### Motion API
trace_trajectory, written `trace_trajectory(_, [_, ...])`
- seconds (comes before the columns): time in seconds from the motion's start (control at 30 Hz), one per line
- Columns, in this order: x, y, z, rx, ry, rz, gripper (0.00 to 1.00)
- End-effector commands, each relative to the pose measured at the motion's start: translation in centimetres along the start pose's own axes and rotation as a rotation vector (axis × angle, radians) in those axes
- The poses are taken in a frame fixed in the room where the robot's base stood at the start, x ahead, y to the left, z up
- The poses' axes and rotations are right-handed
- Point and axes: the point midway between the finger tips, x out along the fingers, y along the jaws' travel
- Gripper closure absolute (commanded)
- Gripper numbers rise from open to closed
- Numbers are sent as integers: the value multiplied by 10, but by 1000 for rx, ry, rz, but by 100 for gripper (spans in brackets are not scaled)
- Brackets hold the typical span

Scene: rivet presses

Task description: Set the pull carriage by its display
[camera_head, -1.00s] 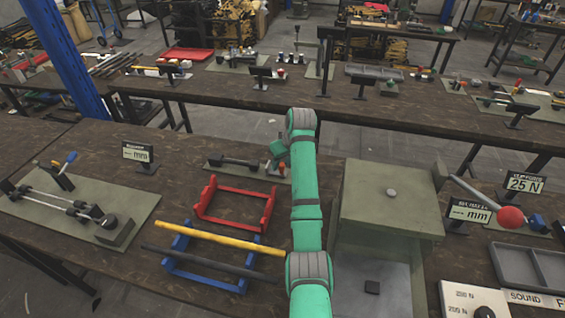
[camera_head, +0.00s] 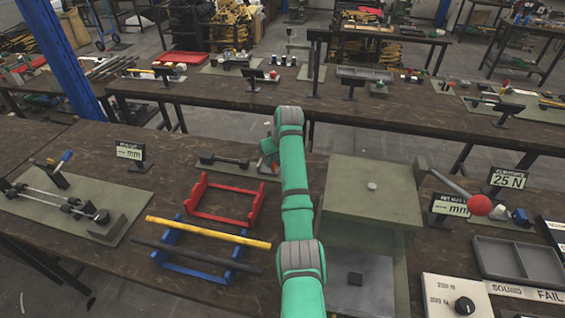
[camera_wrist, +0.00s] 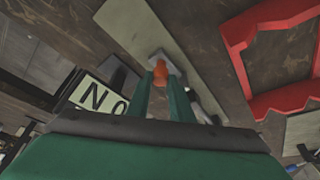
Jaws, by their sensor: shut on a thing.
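My gripper (camera_wrist: 161,85) is shut on an orange knob (camera_wrist: 160,72) in the wrist view. The knob stands on a grey metal block (camera_wrist: 152,46) above an olive base plate (camera_wrist: 130,22). In the head view my arm hides most of this spot, and the small plate (camera_head: 252,173) shows just left of the arm with a dark bar-like part (camera_head: 222,160) on it. A display (camera_wrist: 97,97) beside my fingers in the wrist view shows an upside-down "N" and what looks like a zero. I cannot tell the carriage's exact position.
A red rack (camera_head: 222,214) and a blue rack (camera_head: 185,272) with yellow and black bars stand left of my arm. A large olive box-like press (camera_head: 365,195) is close on the right. A rod fixture (camera_head: 60,212) and an "mm" display (camera_head: 130,153) are at left.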

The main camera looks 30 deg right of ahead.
Motion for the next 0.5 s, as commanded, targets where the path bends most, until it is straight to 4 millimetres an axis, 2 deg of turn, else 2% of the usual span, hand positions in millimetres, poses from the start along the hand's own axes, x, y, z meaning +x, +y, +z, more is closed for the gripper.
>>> trace_trajectory(0.2, [1,-5,-2,-6,0,-2,100])
trace_trajectory(0.23, [1,-5,-2,-6,0,-2,73])
trace_trajectory(0.27, [1,-5,-2,-6,0,-2,66])
trace_trajectory(0.3, [1,-5,-2,-6,0,-2,62])
trace_trajectory(0.5, [1,-3,-2,-4,1,-1,62])
